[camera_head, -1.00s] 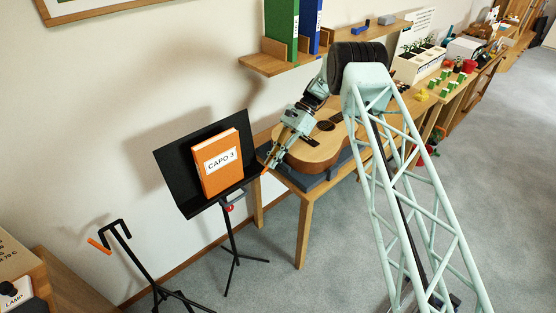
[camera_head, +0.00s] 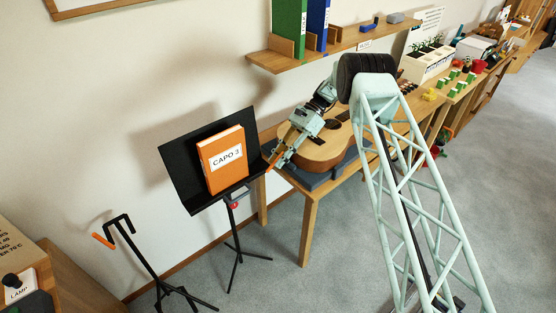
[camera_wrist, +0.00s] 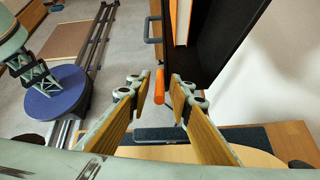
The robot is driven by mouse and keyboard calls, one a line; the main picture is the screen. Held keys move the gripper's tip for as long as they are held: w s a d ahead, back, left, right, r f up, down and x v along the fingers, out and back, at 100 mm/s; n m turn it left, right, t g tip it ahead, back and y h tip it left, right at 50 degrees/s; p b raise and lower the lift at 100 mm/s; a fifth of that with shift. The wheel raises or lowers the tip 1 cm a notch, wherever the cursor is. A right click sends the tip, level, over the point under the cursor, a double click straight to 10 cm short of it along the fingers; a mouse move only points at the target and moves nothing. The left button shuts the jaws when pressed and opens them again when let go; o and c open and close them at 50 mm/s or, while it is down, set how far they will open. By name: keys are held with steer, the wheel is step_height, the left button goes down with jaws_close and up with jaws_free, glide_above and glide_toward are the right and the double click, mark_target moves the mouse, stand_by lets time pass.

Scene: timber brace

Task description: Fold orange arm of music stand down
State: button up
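The music stand has a tilted black desk (camera_head: 182,175) on a thin tripod. An orange book labelled CAPO 3 (camera_head: 222,160) leans on the desk. The stand's orange arm (camera_wrist: 160,85) shows in the wrist view as a short orange bar beside the desk's edge. My gripper (camera_wrist: 159,97) is open, with its two wooden-looking fingers apart on either side of the orange arm's line. I cannot tell whether either finger touches it. In the head view my gripper (camera_head: 274,160) is at the desk's right edge, and the arm is hard to separate from the fingers there.
A guitar (camera_head: 315,150) lies on a grey support on the wooden table (camera_head: 308,213) just behind my gripper. A wall shelf (camera_head: 330,48) with binders is above. Grey floor is open at right.

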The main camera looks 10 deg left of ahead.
stand_by(0.4)
steer(key=shift+v, duration=6)
